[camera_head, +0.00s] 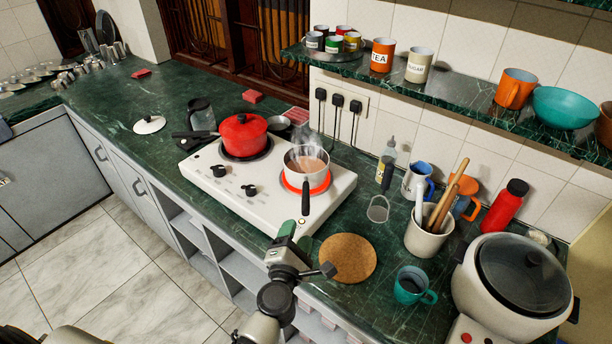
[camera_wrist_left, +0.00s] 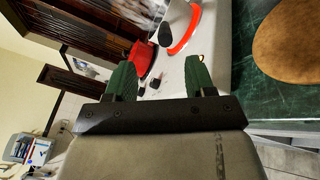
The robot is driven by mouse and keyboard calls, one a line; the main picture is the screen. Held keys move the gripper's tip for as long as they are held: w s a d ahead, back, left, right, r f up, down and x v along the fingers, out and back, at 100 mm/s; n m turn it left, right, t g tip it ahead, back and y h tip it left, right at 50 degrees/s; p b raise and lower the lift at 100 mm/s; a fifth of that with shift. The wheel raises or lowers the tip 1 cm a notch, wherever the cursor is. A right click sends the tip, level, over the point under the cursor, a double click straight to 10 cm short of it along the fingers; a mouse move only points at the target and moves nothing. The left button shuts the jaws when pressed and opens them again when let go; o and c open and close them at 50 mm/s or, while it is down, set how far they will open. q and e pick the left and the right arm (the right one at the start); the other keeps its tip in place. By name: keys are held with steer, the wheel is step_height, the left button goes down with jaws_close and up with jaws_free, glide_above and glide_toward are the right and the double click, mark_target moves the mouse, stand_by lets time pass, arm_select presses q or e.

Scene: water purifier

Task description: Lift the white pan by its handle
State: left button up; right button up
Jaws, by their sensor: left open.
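The white pan (camera_head: 306,161) stands on the glowing red right burner of the white stove and holds a steaming brown liquid. Its black handle (camera_head: 306,198) points toward the near edge of the stove. My left gripper (camera_head: 294,234) is open and empty, in front of the handle and apart from it. In the left wrist view, the green fingers of my left gripper (camera_wrist_left: 160,76) are spread. Part of the pan (camera_wrist_left: 178,12) and its dark handle (camera_wrist_left: 166,33) show beyond them, cut by the top edge. My right gripper is not in view.
A red pot (camera_head: 243,134) stands on the left burner of the stove (camera_head: 215,178). A round cork mat (camera_head: 347,258) lies on the green counter, right of my left gripper. A glass (camera_head: 378,209), a teal mug (camera_head: 412,286) and a utensil crock (camera_head: 428,240) stand farther right.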

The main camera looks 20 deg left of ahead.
mark_target(304, 213)
arm_select(q)
steer(key=w, duration=0.4)
steer(key=shift+w+a, duration=0.25)
steer(key=shift+w, duration=0.15)
steer(key=w, duration=0.2)
steer(key=w+f, duration=0.1)
steer(key=w, duration=0.2)
steer(key=shift+w+a, duration=0.1)
steer(key=shift+a, duration=0.1)
steer(key=shift+r, duration=0.1)
steer(key=shift+c, duration=0.9)
steer(key=c, duration=0.7)
steer(key=shift+r, duration=0.1)
jaws_close()
steer(key=shift+r, duration=0.2)
